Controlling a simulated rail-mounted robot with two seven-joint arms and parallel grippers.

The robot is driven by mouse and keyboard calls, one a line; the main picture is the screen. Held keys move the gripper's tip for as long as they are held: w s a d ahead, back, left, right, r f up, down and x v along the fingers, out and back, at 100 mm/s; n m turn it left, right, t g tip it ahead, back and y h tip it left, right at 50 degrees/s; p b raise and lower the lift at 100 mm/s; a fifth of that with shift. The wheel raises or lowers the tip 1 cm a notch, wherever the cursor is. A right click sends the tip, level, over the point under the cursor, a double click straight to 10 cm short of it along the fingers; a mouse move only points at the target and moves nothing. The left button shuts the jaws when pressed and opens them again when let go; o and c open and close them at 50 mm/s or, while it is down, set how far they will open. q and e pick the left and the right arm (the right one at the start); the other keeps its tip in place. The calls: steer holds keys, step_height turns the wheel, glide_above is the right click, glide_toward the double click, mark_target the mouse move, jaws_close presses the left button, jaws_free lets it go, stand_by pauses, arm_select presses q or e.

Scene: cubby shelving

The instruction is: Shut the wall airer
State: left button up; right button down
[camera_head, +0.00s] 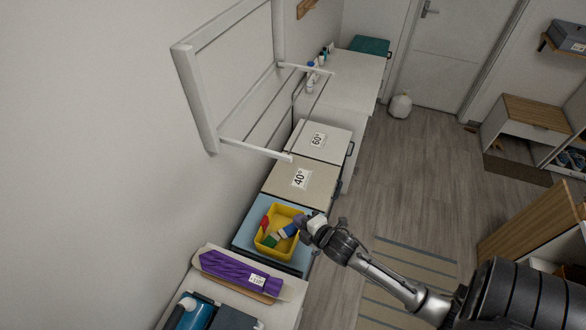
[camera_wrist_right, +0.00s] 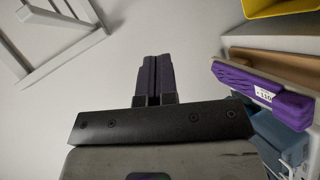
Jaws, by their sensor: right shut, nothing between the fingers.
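The wall airer (camera_head: 190,90) is a white frame on the left wall in the head view. Its lower rack (camera_head: 292,97) with thin rails is folded out from the wall. In the right wrist view part of the white airer frame (camera_wrist_right: 70,50) shows at the upper left. My right gripper (camera_head: 303,222) is over the right side of the yellow bin, below and to the right of the airer, apart from it. In the right wrist view its two dark fingers (camera_wrist_right: 154,75) are together with nothing between them. My left gripper is not in view.
Below the airer stand a row of lidded units labelled 40° (camera_head: 298,179) and 60° (camera_head: 318,140). A yellow bin (camera_head: 263,247) holds colourful items. A purple folded item (camera_head: 236,272) lies in front.

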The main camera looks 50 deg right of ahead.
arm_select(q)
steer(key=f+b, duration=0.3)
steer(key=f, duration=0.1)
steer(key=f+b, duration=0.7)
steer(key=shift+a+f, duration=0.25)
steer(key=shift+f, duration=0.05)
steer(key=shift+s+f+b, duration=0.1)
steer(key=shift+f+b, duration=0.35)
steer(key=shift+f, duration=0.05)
arm_select(e)
steer(key=w+d+f+n+t+y, duration=0.15)
steer(key=d+n+t+y, duration=0.35)
steer(key=d+n, duration=0.5)
steer(key=w+d+n+t+y, duration=0.35)
steer(key=d+n+t, duration=0.2)
steer(key=n, duration=0.95)
arm_select(q)
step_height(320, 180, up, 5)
steer(key=p, duration=0.4)
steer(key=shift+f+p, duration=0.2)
steer(key=shift+p, duration=0.1)
arm_select(e)
steer(key=w+a+r, duration=0.2)
steer(key=w+r, duration=0.5)
steer(key=r, duration=0.2)
steer(key=shift+w+r+y, duration=0.25)
steer(key=shift+w+y, duration=0.1)
steer(key=shift+y, duration=0.1)
